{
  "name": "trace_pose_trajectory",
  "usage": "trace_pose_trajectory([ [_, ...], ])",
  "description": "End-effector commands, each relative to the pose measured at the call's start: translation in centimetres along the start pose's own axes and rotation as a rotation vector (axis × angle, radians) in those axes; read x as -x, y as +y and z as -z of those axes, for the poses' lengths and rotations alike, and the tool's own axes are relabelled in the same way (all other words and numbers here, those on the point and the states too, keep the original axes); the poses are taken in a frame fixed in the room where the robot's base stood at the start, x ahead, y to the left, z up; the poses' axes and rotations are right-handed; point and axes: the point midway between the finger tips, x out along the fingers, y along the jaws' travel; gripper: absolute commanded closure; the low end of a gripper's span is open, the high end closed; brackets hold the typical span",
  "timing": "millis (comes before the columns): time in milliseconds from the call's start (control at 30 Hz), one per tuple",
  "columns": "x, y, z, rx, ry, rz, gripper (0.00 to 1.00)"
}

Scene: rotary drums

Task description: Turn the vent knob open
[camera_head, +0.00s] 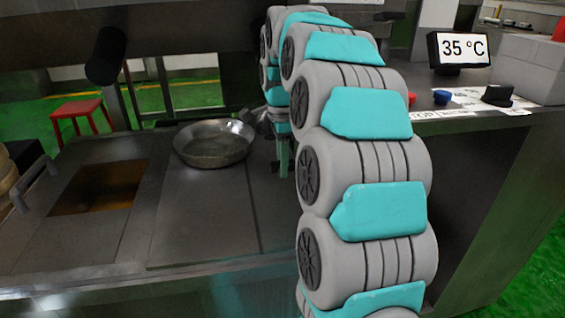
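A black knob (497,95) sits on a white labelled strip on the control ledge at the right. It looks like the vent knob, but its label is too small to read. My gripper (284,163) hangs pointing down beside the right side of a metal pan, well to the left of the knob. My own arm partly hides it, and I cannot tell how far apart its fingers are. No object shows in it.
A red button (411,98) and a blue button (441,97) sit on the ledge left of the knob. A display (458,49) reading 35 °C stands behind them. The metal pan (214,143) rests on the counter (190,215), near a square opening (98,187).

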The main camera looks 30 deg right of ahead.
Motion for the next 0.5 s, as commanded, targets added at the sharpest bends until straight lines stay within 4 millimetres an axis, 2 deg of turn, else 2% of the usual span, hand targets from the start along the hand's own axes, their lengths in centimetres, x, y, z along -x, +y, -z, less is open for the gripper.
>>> trace_pose_trajectory([
  [33,0.01,0.0,0.0,0.0,0.0,0.0,0.74],
  [267,0.01,0.0,0.0,0.0,0.0,0.0,1.0],
  [500,0.0,0.0,0.0,0.0,0.0,0.0,1.0],
])
